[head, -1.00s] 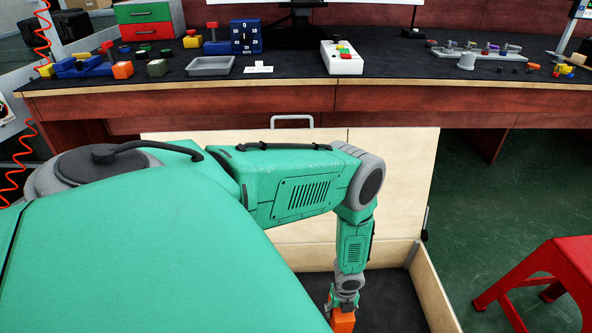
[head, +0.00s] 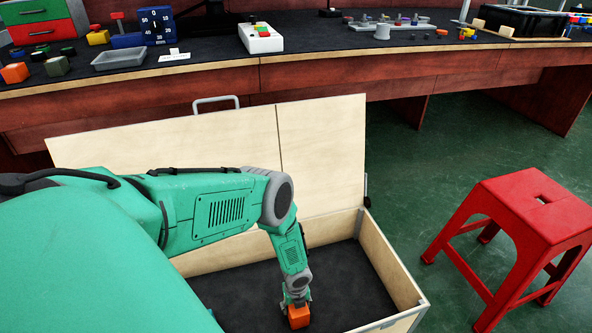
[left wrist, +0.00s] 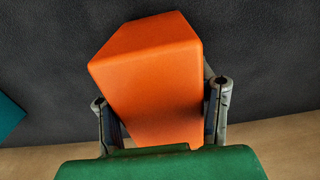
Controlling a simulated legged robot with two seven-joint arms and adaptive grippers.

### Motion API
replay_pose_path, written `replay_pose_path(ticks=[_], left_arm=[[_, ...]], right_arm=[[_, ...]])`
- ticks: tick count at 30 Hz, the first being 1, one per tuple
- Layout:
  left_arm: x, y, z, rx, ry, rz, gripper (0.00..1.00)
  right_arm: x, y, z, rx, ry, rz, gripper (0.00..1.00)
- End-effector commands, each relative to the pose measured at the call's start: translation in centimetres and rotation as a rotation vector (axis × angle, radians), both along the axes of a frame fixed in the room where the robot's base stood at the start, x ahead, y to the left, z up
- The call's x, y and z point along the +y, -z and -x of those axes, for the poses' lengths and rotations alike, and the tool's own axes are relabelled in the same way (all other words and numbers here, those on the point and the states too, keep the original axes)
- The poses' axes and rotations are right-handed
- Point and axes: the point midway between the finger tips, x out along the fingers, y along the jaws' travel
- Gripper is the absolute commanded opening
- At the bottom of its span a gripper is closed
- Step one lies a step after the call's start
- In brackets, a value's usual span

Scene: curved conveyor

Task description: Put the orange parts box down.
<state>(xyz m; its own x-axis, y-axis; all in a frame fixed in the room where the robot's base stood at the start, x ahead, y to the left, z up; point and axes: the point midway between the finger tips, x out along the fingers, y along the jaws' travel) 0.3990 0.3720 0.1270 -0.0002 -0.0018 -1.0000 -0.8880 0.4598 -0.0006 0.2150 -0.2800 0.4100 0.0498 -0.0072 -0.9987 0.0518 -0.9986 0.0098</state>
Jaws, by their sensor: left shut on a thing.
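The orange parts box (head: 299,317) is at the tip of my left gripper (head: 296,300), inside or just above the open wooden chest (head: 385,271) with a dark floor. In the left wrist view the orange box (left wrist: 150,75) sits tilted between the two fingers of the left gripper (left wrist: 163,112), which is shut on it. Dark lining lies behind the box, and a pale wooden strip shows along the bottom. I cannot tell whether the box touches the chest floor. My right gripper is not in view.
The chest's lid (head: 240,145) stands open against the workbench (head: 330,73). A red stool (head: 520,230) stands to the right of the chest. The bench holds a grey tray (head: 120,58), a white box with coloured buttons (head: 260,38) and a blue dial (head: 157,27).

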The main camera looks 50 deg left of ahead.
Motion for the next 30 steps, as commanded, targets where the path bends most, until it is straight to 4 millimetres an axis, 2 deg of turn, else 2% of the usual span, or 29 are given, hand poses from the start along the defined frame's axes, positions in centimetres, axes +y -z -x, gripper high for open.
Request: replay_pose_path(ticks=[6,7,8,9,20,23,30], left_arm=[[0.0,0.2,0.0,-0.001,0.0,0.002,0.05],[0.0,0.2,0.0,0.0,0.0,0.002,0.58],[0.0,0.2,0.0,0.0,0.0,0.002,0.68],[0.0,0.2,0.0,0.0,0.001,0.002,0.72],[0.0,-0.1,-0.1,0.0,0.001,0.001,0.72],[-0.1,-1.6,-0.1,0.0,0.002,0.001,0.72],[-0.1,-7.0,-0.1,0.0,0.003,0.002,0.72]], right_arm=[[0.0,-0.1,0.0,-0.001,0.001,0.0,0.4],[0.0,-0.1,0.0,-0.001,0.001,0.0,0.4],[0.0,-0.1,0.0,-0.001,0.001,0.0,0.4],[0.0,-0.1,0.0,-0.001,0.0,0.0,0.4],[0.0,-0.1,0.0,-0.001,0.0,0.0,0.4],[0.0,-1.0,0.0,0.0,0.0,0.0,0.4],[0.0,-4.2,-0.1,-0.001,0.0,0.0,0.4]])
